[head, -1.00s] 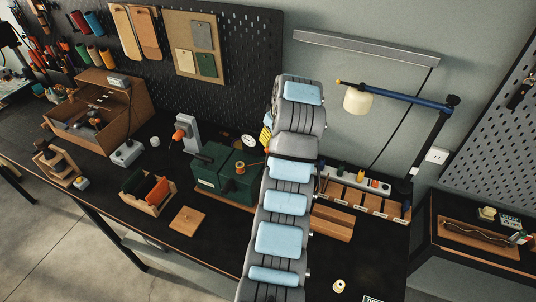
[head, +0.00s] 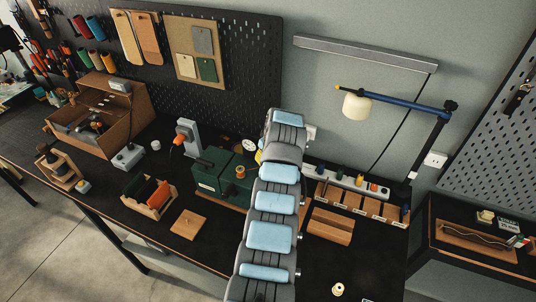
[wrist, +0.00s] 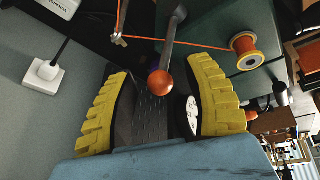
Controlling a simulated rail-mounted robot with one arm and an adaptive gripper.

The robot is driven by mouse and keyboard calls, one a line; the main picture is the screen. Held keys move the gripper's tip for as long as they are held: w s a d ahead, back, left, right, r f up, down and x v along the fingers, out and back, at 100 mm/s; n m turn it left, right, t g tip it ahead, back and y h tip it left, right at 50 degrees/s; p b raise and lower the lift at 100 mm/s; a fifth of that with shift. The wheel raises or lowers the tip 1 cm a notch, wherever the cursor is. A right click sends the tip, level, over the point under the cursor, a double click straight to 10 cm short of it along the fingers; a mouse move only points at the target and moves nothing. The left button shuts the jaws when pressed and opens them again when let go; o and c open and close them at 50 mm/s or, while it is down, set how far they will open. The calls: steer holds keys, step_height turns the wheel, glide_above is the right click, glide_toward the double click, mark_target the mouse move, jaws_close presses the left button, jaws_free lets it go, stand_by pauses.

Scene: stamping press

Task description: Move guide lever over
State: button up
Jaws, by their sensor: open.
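The guide lever (wrist: 172,45) is a grey rod with an orange ball knob in the wrist view. Its knob lies between the two yellow-padded fingers of my gripper (wrist: 162,73), which is open. I see gaps on both sides of the knob, and I cannot tell its exact depth. An orange thread crosses the rod and runs to an orange spool (wrist: 246,48) on the green machine (wrist: 215,25). In the head view the green machine (head: 215,180) stands left of my arm. A bit of yellow finger (head: 258,156) shows there; my arm hides the lever.
A round white dial (wrist: 193,115) shows beside the right finger in the wrist view. In the head view, a wooden compartment tray (head: 360,203) and a wooden block (head: 330,226) lie right of my arm. A bin with cards (head: 150,192) and a wooden square (head: 188,224) lie left.

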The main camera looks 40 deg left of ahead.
steer(key=shift+f, duration=0.15)
jaws_close()
